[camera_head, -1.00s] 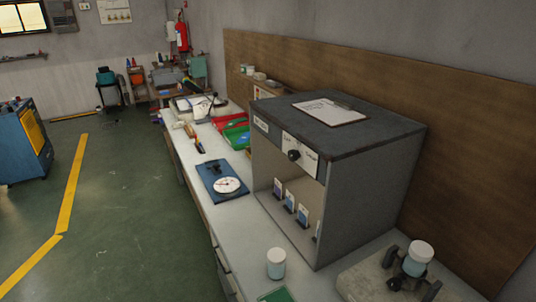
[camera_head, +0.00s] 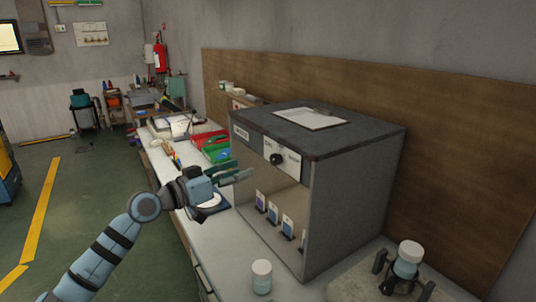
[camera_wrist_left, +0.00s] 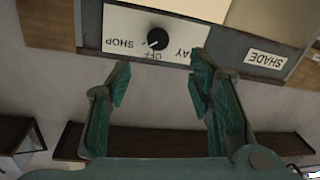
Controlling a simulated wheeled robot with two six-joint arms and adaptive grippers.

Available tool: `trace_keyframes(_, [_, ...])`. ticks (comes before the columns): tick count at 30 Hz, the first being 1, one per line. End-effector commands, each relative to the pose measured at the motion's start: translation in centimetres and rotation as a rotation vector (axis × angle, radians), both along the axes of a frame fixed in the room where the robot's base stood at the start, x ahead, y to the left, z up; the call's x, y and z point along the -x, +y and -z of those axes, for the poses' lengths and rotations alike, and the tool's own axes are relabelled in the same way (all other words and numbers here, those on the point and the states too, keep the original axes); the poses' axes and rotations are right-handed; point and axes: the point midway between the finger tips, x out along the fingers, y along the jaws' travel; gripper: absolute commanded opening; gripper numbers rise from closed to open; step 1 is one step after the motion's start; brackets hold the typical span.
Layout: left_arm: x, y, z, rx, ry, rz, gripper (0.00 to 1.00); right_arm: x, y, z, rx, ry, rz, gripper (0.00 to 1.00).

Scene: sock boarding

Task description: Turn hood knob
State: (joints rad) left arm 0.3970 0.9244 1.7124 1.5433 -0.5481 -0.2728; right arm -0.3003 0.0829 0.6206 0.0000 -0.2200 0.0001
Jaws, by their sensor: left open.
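The hood (camera_head: 350,190) is a grey box with a dark top, standing on the bench. Its black round knob (camera_head: 277,159) sits on a white label plate on the upper front edge. In the left wrist view the knob (camera_wrist_left: 157,39) appears upside down, among the words SHOP, OFF and DAY; a pale mark shows on it. My left gripper (camera_head: 245,176) is open, in front of the hood and left of the knob. In the left wrist view my left gripper's fingers (camera_wrist_left: 158,88) are spread, apart from the knob, with nothing between them.
Several small upright cards (camera_head: 273,212) stand inside the hood. A clipboard (camera_head: 310,118) lies on top. Red and green trays (camera_head: 214,145) lie behind my gripper.

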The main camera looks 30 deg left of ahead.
Motion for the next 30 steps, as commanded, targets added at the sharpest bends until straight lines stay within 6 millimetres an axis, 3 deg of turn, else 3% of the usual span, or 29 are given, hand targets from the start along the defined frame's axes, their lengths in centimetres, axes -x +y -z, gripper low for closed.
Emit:
trace_keyframes(1, [-1.3,-0.9,-0.8,0.012,-0.004,0.005,0.48,0.0,0.0,-1.1,0.000,0.000,0.000,0.40])
trace_keyframes(3, [-3.5,-1.7,-0.7,0.011,-0.001,0.003,0.48,0.0,0.0,-1.5,0.000,0.001,0.000,0.40])
trace_keyframes(9, [-7.8,-3.5,-0.1,0.005,0.004,0.001,0.48,0.0,0.1,-2.0,-0.001,0.001,0.000,0.40])
trace_keyframes(14, [-9.0,-4.0,0.1,0.001,0.005,0.002,0.48,0.0,0.1,-2.1,-0.001,0.001,0.000,0.40])
trace_keyframes(21, [-9.2,-4.1,0.2,0.000,0.004,0.002,0.48,0.0,0.4,-2.0,-0.006,0.001,0.001,0.40])
trace_keyframes(30, [-9.1,-4.1,0.2,0.000,0.004,0.002,0.01,0.0,0.4,-2.0,-0.006,0.001,0.001,0.40])
